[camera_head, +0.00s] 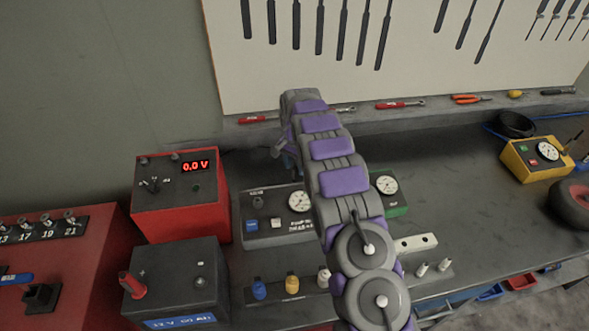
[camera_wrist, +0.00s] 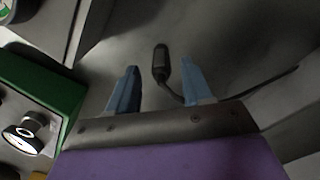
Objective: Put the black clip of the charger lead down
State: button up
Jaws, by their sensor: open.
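A dark, slim cylindrical piece (camera_wrist: 161,60), which looks like the black clip of the lead, shows in the wrist view between and just beyond my fingertips. A thin dark lead (camera_wrist: 245,94) runs from its lower end behind my right finger and away to the right. My gripper (camera_wrist: 159,68) is open, with a blue finger on each side of the clip and a visible gap to both. The clip seems to lie against a grey surface. In the head view my arm hides the clip, and my gripper is mostly hidden behind it.
A red box reading 0.0 V (camera_head: 182,214) and a dark battery (camera_head: 177,262) with a red piece on top stand left. A green gauge box (camera_head: 397,211) is right of my arm; one shows close by in the wrist view (camera_wrist: 50,95). The bench (camera_head: 450,200) has free room right.

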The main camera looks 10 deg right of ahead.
aim_at(295, 168)
notch_tip(295, 168, up, 9)
jog(key=p, duration=0.1)
jog(key=shift+r, duration=0.2)
jog(key=s+r+n, duration=0.1)
jog(key=s+r, duration=0.4)
jog(key=s, duration=0.3)
jog(key=s+r+n+g, duration=0.1)
jog(key=s+r+n, duration=0.1)
jog(key=s+r, duration=0.45)
jog(key=s+r+n, duration=0.1)
jog(key=s+r, duration=0.2)
jog(key=s, duration=0.7)
jog(key=s+f+n, duration=0.3)
jog(key=s+n, duration=0.2)
jog(key=s, duration=2.5)
jog(key=shift+s+g, duration=0.3)
jog(key=shift+g, duration=0.1)
